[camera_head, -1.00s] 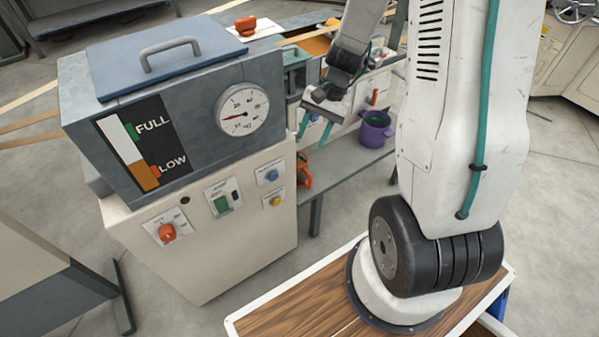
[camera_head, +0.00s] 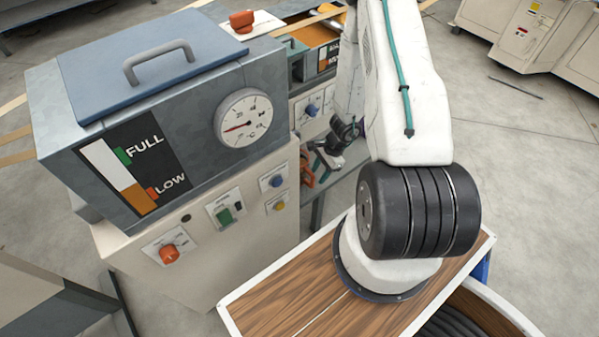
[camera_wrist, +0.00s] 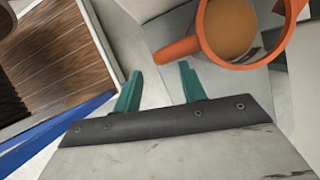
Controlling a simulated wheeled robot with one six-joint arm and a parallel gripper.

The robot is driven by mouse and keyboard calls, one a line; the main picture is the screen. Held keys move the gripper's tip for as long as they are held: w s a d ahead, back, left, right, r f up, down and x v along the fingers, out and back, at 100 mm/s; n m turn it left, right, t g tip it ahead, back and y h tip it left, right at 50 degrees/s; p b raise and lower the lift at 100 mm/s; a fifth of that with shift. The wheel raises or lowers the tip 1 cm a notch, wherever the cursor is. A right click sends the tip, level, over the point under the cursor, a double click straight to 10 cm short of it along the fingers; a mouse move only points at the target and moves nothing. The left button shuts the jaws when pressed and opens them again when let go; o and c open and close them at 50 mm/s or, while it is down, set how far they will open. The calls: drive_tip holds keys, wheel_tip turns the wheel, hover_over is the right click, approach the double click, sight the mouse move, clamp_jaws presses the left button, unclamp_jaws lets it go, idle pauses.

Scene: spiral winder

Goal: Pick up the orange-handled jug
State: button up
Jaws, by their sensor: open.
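The orange jug (camera_head: 305,169) shows small and partly hidden beside my gripper (camera_head: 325,160) in the head view, low next to the beige cabinet. In the wrist view the jug (camera_wrist: 204,38) is at the upper right, seen from above, with an orange rim and a brownish-orange inside. An orange bar sticks out from its left side, just beyond the green fingertips. Another orange part sticks out at its right. My gripper (camera_wrist: 160,72) is open, its fingers apart and nothing between them.
The beige cabinet (camera_head: 240,255) carries a grey tank (camera_head: 85,105) with a dial and a FULL/LOW gauge. It stands close left of my arm. A shelf (camera_head: 335,195) lies under the gripper. Open floor (camera_head: 520,140) is at the right.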

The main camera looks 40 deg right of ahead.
sight(314, 178)
drive_tip(key=x, duration=0.5)
drive_tip(key=shift+w, duration=0.2)
drive_tip(key=shift+a, duration=0.1)
clamp_jaws()
drive_tip(key=shift+r, duration=0.1)
drive_tip(key=shift+r, duration=0.7)
wheel_tip(314, 178, up, 2)
drive_tip(key=s+a+r, duration=0.1)
drive_tip(key=s+a, duration=0.1)
drive_tip(key=s, duration=1.3)
drive_tip(key=shift+s+r, duration=0.25)
drive_tip(key=shift+s, duration=0.15)
